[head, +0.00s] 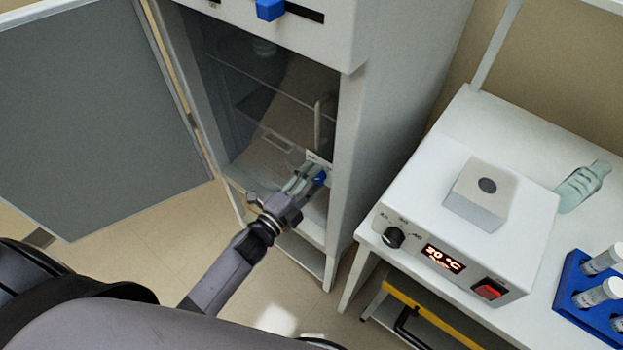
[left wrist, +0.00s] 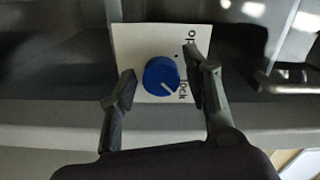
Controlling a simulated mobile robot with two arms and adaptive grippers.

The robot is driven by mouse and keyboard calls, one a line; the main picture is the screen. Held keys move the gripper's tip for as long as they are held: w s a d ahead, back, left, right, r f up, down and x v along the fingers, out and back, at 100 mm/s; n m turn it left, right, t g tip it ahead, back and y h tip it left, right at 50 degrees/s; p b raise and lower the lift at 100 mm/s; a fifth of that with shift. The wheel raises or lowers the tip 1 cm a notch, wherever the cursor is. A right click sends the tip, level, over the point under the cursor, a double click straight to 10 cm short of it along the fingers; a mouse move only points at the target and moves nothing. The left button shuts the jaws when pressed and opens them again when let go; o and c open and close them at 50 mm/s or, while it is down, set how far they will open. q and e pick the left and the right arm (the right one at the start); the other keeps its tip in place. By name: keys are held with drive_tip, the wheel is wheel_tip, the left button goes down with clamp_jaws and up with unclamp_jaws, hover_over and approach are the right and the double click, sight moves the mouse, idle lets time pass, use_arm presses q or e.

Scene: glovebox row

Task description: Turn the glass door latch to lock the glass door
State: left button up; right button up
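The glass door (head: 270,100) of the tall grey cabinet is in the head view, with a vertical handle (head: 323,122) near its right edge. The latch is a blue round knob (left wrist: 161,76) on a white plate (left wrist: 125,42) marked "op…" and "lock". Its white pointer line points toward the "lock" end. The knob also shows in the head view (head: 320,177), partly hidden by my gripper. My left gripper (left wrist: 160,85) is open, with its fingers on either side of the knob. I cannot tell whether they touch it. My right gripper is not seen.
A large grey door panel (head: 90,110) stands swung open at the left. A white table (head: 520,150) at the right holds a heater box (head: 450,255) with a red display and a blue tube rack (head: 575,300). A blue slider (head: 270,9) is above the glass.

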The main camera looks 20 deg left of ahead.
use_arm(q)
drive_tip(key=shift+o, duration=0.3)
drive_tip(key=v, duration=1.2)
drive_tip(key=s+a+f+n+g+y, duration=0.1)
drive_tip(key=s+f+n+g+y, duration=0.15)
drive_tip(key=f, duration=0.75)
drive_tip(key=s+a+f+n+g+y, duration=0.1)
drive_tip(key=s+f+n+g, duration=0.25)
drive_tip(key=f, duration=0.55)
drive_tip(key=s+a+f+n+g+y, duration=0.2)
drive_tip(key=s+f+n, duration=0.2)
drive_tip(key=f, duration=0.6)
drive_tip(key=s+f+n+g, duration=0.3)
drive_tip(key=s+f, duration=0.3)
drive_tip(key=s, duration=0.5)
drive_tip(key=s+f+n+g, duration=0.3)
drive_tip(key=s+f+g, duration=0.2)
drive_tip(key=s, duration=0.6)
wheel_tip(320, 180, down, 3)
drive_tip(key=shift+r+n+y, duration=0.25)
drive_tip(key=shift+n+y, duration=0.1)
drive_tip(key=shift+n, duration=0.05)
drive_tip(key=shift+a, duration=0.1)
drive_tip(key=shift+c, duration=0.2)
